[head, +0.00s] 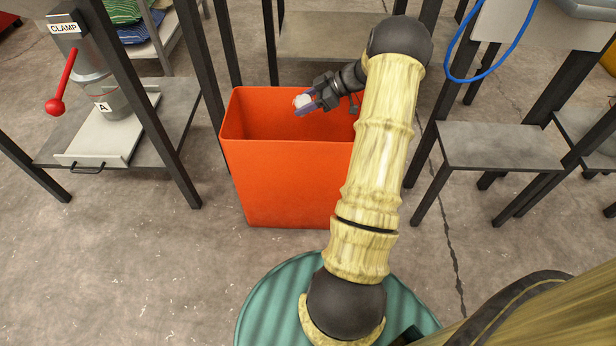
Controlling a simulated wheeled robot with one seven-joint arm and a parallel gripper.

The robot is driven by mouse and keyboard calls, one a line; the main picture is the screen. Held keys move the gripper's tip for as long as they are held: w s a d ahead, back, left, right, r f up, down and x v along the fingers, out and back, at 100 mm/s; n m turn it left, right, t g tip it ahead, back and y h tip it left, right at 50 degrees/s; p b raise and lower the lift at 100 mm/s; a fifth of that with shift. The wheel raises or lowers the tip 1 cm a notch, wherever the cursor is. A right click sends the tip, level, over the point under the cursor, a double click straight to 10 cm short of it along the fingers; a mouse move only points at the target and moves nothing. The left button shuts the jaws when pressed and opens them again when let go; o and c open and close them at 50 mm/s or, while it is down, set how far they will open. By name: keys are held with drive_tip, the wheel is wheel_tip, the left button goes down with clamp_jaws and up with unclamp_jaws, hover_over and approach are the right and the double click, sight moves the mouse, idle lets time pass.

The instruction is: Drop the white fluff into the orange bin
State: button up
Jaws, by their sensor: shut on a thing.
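The white fluff (302,100) is a small pale lump held between the fingers of my gripper (308,103). My gripper is shut on it and shows over the opening of the orange bin (285,185), toward its back side. The bin is tall, open at the top and stands upright on the floor. My arm crosses in front of the bin's right side and hides part of its rim and wall. The bin's floor is out of sight, and the visible inside walls look bare. The exact height of the fluff above the rim is hard to tell.
A clamp station with a red-knobbed lever (58,95) stands on a dark-legged table at left. Folded cloths (135,20) lie on a shelf behind it. A grey low table (497,147) stands at right, with a blue hose (487,78) above it. Concrete floor is open at front left.

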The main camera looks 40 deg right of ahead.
drive_tip(key=shift+f, duration=0.1)
drive_tip(key=o, duration=1)
drive_tip(key=shift+o, duration=0.2)
drive_tip(key=shift+d, duration=0.1)
drive_tip(key=p+v, duration=0.5)
drive_tip(key=v, duration=1.2)
drive_tip(key=shift+s, duration=0.1)
